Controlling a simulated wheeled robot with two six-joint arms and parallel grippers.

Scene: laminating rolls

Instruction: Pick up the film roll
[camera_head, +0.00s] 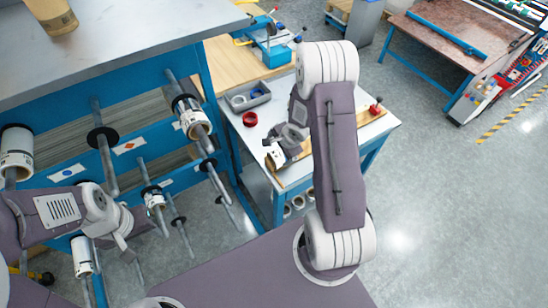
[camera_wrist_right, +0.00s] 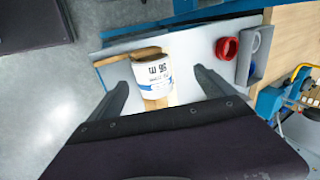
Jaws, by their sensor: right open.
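The film roll (camera_wrist_right: 153,78) is white with dark lettering and a blue patch, and a tan core shows at both ends. It lies near the edge of the white-topped table (camera_wrist_right: 196,50). It also shows in the head view (camera_head: 274,157), partly hidden by my right gripper. My right gripper (camera_wrist_right: 160,78) is open, with one finger on each side of the roll in the wrist view. Whether the fingers touch it cannot be told. My left gripper (camera_head: 122,238) is at the lower left, before the roll rack; its jaws are unclear.
A blue rack (camera_head: 135,145) with rods and several white rolls stands at the left. A red ring (camera_head: 250,119) and a grey tray (camera_head: 247,96) sit on the white-topped table. A red-knobbed tool (camera_head: 375,108) lies at its right side. Open floor (camera_head: 440,200) is at the right.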

